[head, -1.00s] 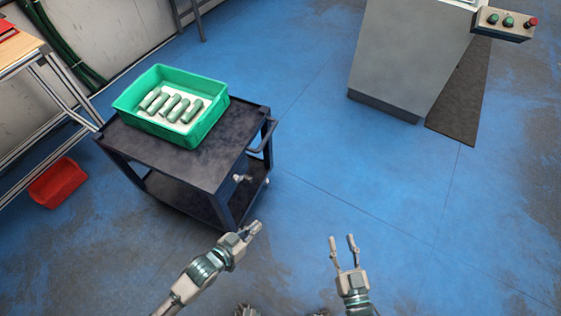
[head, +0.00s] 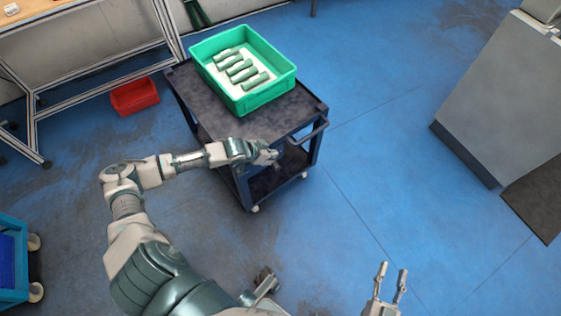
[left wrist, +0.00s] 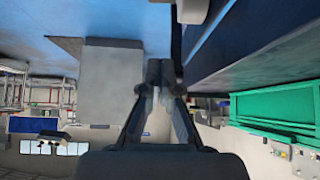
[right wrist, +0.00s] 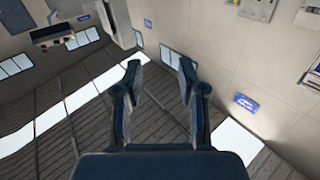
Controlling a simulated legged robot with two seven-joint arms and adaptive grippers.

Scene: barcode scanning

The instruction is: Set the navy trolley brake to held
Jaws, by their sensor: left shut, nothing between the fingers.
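The navy trolley (head: 285,112) stands in the upper middle of the head view, with a handle bar (head: 308,133) at its right end. My left gripper (head: 272,156) is shut and empty, in front of the trolley's near right side below the top shelf. It covers the place where a small pale fitting showed earlier, so I cannot tell the brake's position. In the left wrist view the shut fingers (left wrist: 158,72) are beside the trolley's dark edge (left wrist: 255,45), and a pale block (left wrist: 193,10) shows above them. My right gripper (head: 391,273) is open and empty, away from the trolley.
A green tray (head: 272,92) with several dark green cylinders stands on the trolley. A red bin (head: 135,96) lies on the floor to the left. A grey cabinet (head: 500,95) stands at right. The blue floor between trolley and cabinet is clear.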

